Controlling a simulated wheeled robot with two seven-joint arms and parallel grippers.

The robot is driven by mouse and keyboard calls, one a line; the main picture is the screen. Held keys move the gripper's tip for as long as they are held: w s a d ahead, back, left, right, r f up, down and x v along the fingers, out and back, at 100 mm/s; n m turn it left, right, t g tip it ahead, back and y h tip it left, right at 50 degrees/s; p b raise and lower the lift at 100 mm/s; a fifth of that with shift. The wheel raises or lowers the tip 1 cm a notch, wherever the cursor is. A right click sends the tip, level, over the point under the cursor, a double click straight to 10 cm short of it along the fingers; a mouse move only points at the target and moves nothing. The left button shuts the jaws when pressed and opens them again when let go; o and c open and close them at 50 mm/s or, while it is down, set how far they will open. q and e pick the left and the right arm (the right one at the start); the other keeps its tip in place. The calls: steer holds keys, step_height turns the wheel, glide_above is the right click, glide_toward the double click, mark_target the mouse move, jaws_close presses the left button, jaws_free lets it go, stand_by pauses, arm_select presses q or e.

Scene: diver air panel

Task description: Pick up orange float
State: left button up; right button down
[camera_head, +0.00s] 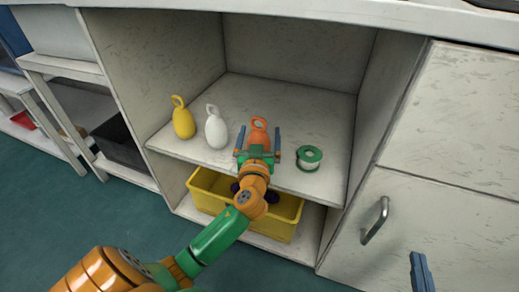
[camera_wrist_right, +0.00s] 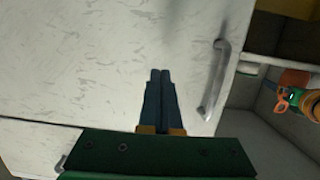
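The orange float (camera_head: 258,134) stands on the cabinet's upper shelf, its ring handle on top and its lower part hidden behind my left gripper. My left gripper (camera_head: 258,142) is open, with one blue finger on each side of the float and gaps visible between fingers and float. My right gripper (camera_head: 421,272) is at the lower right of the head view, in front of the white cabinet front. In the right wrist view its two blue fingers (camera_wrist_right: 159,80) are together with nothing between them.
A yellow float (camera_head: 183,122) and a white float (camera_head: 215,131) stand left of the orange one. A green-rimmed spool (camera_head: 309,158) lies to its right. A yellow bin (camera_head: 285,221) sits below. A metal handle (camera_head: 375,221) is near my right gripper, also in the wrist view (camera_wrist_right: 215,82).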

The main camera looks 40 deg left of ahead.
mark_target(258, 128)
arm_select(q)
steer(key=shift+w, duration=0.15)
steer(key=c, duration=1.4)
arm_select(e)
steer(key=shift+r, duration=0.15)
